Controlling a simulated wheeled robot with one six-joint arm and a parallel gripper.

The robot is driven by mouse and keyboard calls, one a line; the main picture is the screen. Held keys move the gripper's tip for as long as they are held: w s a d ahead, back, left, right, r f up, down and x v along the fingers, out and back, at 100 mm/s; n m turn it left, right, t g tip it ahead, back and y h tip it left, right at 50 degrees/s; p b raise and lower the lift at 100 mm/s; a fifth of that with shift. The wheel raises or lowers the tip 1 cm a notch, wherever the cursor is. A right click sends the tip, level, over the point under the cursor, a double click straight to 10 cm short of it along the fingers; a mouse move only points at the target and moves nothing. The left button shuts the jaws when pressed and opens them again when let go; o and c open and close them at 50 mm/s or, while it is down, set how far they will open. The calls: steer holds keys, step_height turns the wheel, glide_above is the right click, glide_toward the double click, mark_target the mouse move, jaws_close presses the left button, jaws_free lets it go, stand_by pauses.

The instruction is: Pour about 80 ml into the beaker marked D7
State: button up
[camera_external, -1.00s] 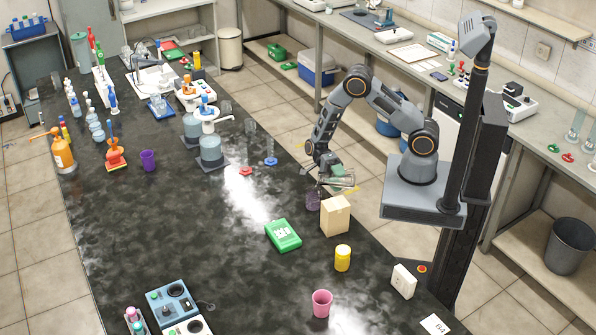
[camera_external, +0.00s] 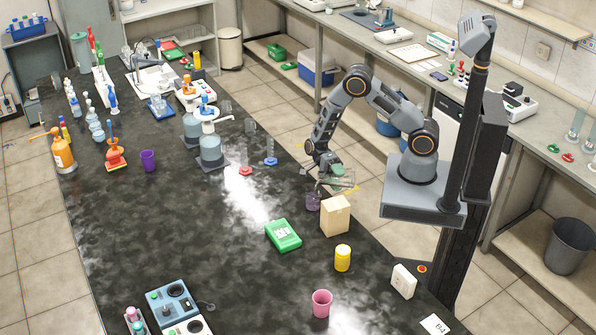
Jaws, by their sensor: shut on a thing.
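My gripper (camera_external: 326,174) is over the right edge of the dark bench, shut on a clear glass vessel (camera_external: 344,178) that lies tilted nearly on its side. A small purple-tinted glass (camera_external: 313,201) stands on the bench just below and left of the held vessel, behind the cardboard box. The held vessel's mouth and any liquid in it are too small to make out. No D7 mark is readable on any vessel. A card at the bench's near right corner (camera_external: 436,324) seems to read B4.
A cardboard box (camera_external: 335,216) stands close in front of my gripper. A green box (camera_external: 283,235), a yellow jar (camera_external: 342,258) and a pink cup (camera_external: 322,303) stand nearer. Red and blue-based cylinders (camera_external: 270,161) stand farther left.

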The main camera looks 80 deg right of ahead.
mark_target(340, 186)
steer(key=shift+s+f+n+b, duration=0.15)
steer(key=shift+f+n+b, duration=0.35)
steer(key=shift+f+b, duration=0.35)
steer(key=shift+s+t, duration=0.15)
steer(key=shift+t, duration=0.15)
steer(key=shift+s+d+f+n+t+h+b, duration=0.1)
steer(key=shift+s+f+n+t+h+b, duration=0.3)
steer(key=shift+n+b, duration=0.5)
steer(key=shift+w+f+n+t, duration=0.2)
steer(key=shift+f+n+t, duration=0.1)
steer(key=shift+f+n, duration=0.1)
